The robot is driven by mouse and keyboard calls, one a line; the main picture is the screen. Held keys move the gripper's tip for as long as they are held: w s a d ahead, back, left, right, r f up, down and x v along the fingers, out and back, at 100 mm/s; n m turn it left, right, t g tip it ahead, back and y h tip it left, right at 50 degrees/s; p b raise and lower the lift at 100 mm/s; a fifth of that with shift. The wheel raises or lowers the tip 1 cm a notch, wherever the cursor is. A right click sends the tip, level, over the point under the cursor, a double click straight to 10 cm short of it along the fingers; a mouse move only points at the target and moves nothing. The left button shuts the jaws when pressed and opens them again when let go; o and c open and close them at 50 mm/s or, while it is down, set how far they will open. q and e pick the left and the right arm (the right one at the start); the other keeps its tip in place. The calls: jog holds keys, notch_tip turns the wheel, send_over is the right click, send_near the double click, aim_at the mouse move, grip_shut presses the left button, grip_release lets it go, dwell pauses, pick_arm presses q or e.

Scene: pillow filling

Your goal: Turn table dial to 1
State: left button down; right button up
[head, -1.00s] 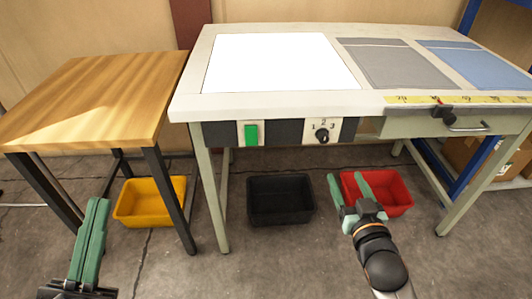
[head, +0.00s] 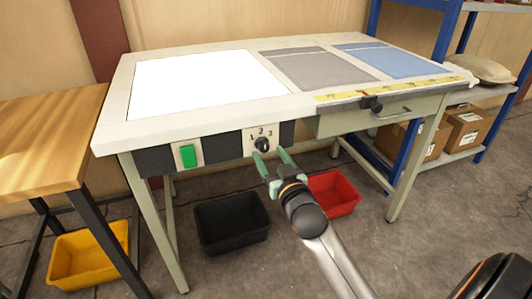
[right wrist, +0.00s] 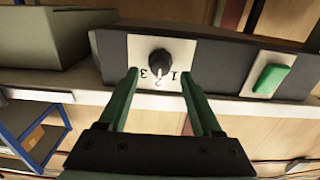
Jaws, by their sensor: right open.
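The dial is a black knob (head: 262,144) on a white plate marked 1, 2 and 3, on the front of the worktable (head: 110,135). The knob also shows in the right wrist view (right wrist: 159,62), where the numbers appear upside down. I cannot tell for sure which number it points to. My right gripper (head: 272,157) is open and empty just in front of the dial. In the right wrist view its fingertips (right wrist: 159,72) lie to either side of the knob, apparently short of it. My left gripper is out of view.
A green button (head: 188,155) sits left of the dial on the same dark panel. A drawer (head: 380,115) is to the right. Black (head: 232,220), red (head: 333,194) and yellow (head: 88,257) bins stand on the floor. A wooden table (head: 45,135) is at left.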

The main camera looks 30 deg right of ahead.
aim_at(265, 148)
jog(key=shift+x, duration=1.55)
jog(key=shift+c, duration=0.3)
grip_shut()
